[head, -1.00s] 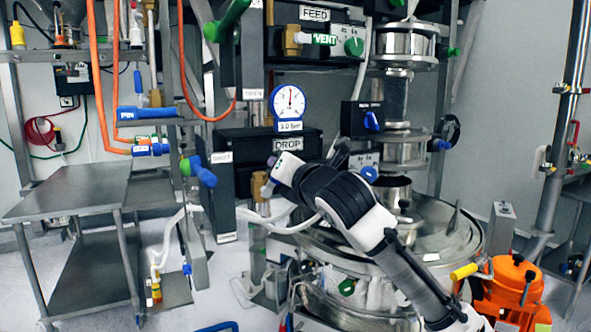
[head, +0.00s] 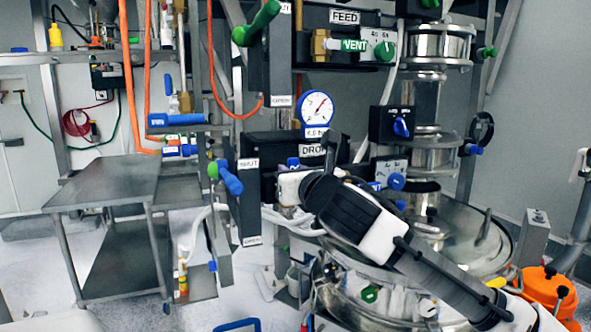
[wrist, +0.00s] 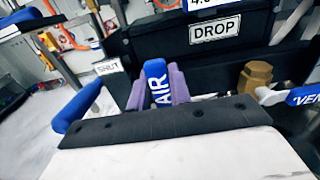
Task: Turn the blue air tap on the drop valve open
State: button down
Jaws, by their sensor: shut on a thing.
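The blue air tap (wrist: 156,82), lettered AIR, stands upright between the purple fingers of my gripper (wrist: 160,92) in the wrist view. The gripper is shut on its handle, just below and left of the DROP label (wrist: 216,28). In the head view my gripper (head: 292,186) is at the drop valve's black block (head: 262,147), and a bit of the blue tap (head: 293,162) shows above it. The tap's stem is hidden by the gripper. A blue VENT tap (wrist: 305,96) sits right of a brass fitting (wrist: 255,78).
A round gauge (head: 317,106) sits above the drop block. A blue lever (head: 231,178) by the SHUT label stands close on the left; it also shows in the wrist view (wrist: 76,106). A steel bench (head: 105,183) is at left.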

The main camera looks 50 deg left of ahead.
dwell(0.4)
jog(key=c, duration=1.3)
grip_release()
jog(key=shift+d, duration=0.1)
jog(key=b+v, duration=0.3)
jog(key=v, duration=1)
jog(key=shift+s+d, duration=0.15)
jog(key=shift+d, duration=0.15)
